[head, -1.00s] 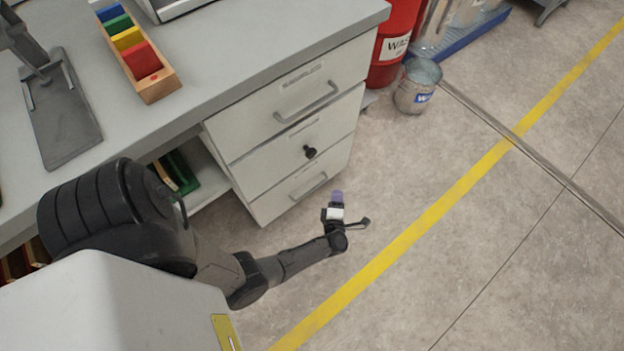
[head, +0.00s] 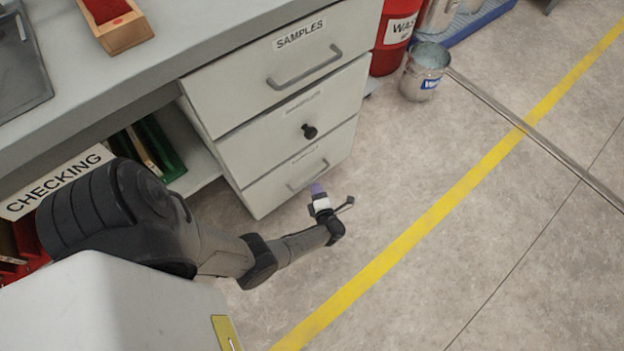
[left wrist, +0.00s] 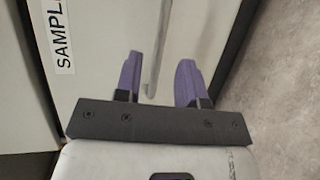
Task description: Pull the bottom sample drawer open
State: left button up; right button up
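The bottom sample drawer (head: 270,191) is the lowest of three in the grey bench's drawer unit; its front sits flush with the unit. Its bar handle (head: 305,179) shows just above and left of my left gripper (head: 317,187). In the left wrist view my left gripper (left wrist: 158,80) has its two purple fingers apart, pointing at the drawer front (left wrist: 103,45). The bar handle (left wrist: 158,50) shows between the fingers, ahead of them; I cannot tell whether they reach around it. A label starting "SAMPL" (left wrist: 61,38) is on the front. My right gripper is not in view.
Above are a middle drawer with a black knob (head: 309,131) and a top drawer with a bar handle (head: 305,70). An open shelf with binders (head: 150,150) is left of the unit. A metal bucket (head: 424,72) and red bin (head: 394,40) stand right. The floor in front is clear.

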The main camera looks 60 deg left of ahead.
aim_at(312, 178)
pick_arm(q)
jog(key=shift+b+x, duration=0.95)
jog(key=shift+x, duration=2.2)
jog(key=shift+c, duration=0.2)
grip_shut()
